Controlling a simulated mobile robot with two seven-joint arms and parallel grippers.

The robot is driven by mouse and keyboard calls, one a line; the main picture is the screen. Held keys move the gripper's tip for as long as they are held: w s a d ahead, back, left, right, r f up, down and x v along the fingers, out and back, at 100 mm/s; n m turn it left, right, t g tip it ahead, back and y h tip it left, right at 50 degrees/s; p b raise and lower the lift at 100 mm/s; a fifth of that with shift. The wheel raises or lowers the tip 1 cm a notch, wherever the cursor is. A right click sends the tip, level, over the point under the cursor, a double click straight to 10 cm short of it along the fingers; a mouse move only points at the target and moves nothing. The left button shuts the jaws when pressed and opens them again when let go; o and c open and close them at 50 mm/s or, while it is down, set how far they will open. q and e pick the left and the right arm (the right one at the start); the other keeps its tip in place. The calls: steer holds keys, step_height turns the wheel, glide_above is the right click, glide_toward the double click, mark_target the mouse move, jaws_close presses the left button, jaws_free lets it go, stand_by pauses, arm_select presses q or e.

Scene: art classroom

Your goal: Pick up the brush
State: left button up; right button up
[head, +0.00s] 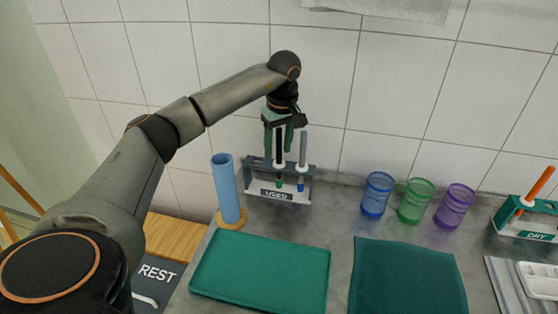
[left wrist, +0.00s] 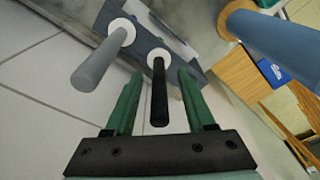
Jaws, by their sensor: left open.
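My left gripper (head: 278,150) is open and points down over the rack marked USED (head: 270,195). Its green fingers (left wrist: 159,74) stand on either side of a black-handled brush (left wrist: 159,98), with a gap on each side in the left wrist view. That brush stands upright in the rack, and a green tip shows below in the head view. A grey-handled brush (head: 303,150) with a blue tip stands beside it to the right, outside the fingers; it also shows in the left wrist view (left wrist: 100,62). My right gripper is not in view.
A blue cylinder (head: 227,190) stands just left of the rack. A green tray (head: 262,270) and a teal mat (head: 405,280) lie in front. Blue (head: 376,195), green (head: 415,202) and purple (head: 454,206) cups stand right. An orange brush (head: 538,188) stands in the DRY rack (head: 520,225).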

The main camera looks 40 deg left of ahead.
arm_select(q)
jaws_close()
stand_by(0.3)
stand_by(0.5)
steer(key=shift+r, duration=0.6)
step_height(320, 180, up, 11)
steer(key=shift+r+p, duration=0.1)
steer(key=shift+p, duration=0.5)
steer(key=s+a, duration=0.4)
steer(key=s, duration=0.3)
steer(key=s+a, duration=0.5)
steer(key=s, duration=0.3)
steer(key=shift+s+a+f, duration=0.15)
steer(key=shift+a+f, duration=0.05)
steer(key=shift+a, duration=0.05)
